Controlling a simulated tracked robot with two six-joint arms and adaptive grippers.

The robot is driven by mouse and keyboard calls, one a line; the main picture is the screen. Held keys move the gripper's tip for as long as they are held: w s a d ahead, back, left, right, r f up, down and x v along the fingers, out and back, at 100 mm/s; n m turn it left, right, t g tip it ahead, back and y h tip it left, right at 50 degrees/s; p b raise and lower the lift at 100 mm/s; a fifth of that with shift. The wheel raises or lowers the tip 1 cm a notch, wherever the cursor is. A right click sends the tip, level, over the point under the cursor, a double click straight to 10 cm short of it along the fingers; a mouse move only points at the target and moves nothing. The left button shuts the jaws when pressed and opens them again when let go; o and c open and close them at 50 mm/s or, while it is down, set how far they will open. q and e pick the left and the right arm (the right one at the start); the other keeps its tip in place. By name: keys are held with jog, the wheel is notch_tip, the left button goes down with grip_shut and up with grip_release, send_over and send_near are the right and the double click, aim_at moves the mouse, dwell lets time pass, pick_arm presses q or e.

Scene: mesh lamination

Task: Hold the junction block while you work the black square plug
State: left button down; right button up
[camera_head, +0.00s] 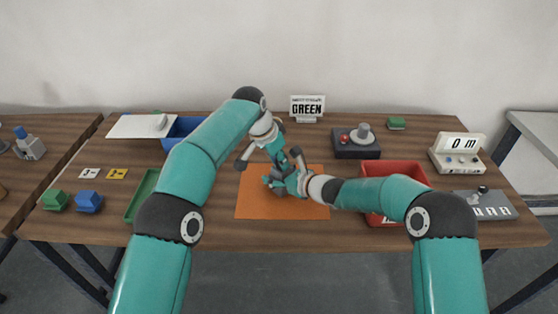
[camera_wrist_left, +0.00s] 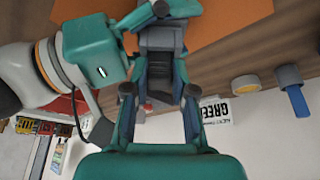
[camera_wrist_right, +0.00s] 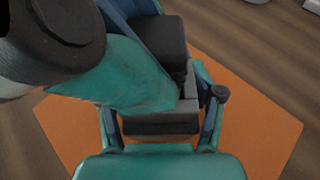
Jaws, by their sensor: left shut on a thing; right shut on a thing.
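A grey junction block (camera_wrist_right: 188,106) is between the fingers of my right gripper (camera_wrist_right: 165,108), low over the orange mat. The block also shows in the left wrist view (camera_wrist_left: 160,38). A black square plug (camera_wrist_right: 160,38) sits right against the block. My left gripper (camera_wrist_left: 160,92) is shut on the dark plug, which lies between its fingers in the left wrist view. In the head view the two grippers meet over the mat, and they hide most of the block and plug. I cannot tell how deep the plug sits in the block.
The orange mat (camera_head: 255,207) lies mid-table. A red bin (camera_head: 408,174) is right of it, a green tray (camera_head: 140,196) and blue bin (camera_head: 184,128) left. A joystick box (camera_head: 355,148) and a GREEN sign (camera_head: 307,108) stand behind. Blue and green blocks are at far left.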

pick_arm(q)
jog(key=shift+r, duration=1.35)
pick_arm(e)
jog(key=shift+s+f, duration=0.15)
jog(key=shift+f, duration=0.15)
jog(key=o, duration=1.4)
pick_arm(q)
jog(key=shift+w, duration=0.1)
pick_arm(e)
jog(key=o, duration=0.4)
jog(key=shift+r, duration=0.2)
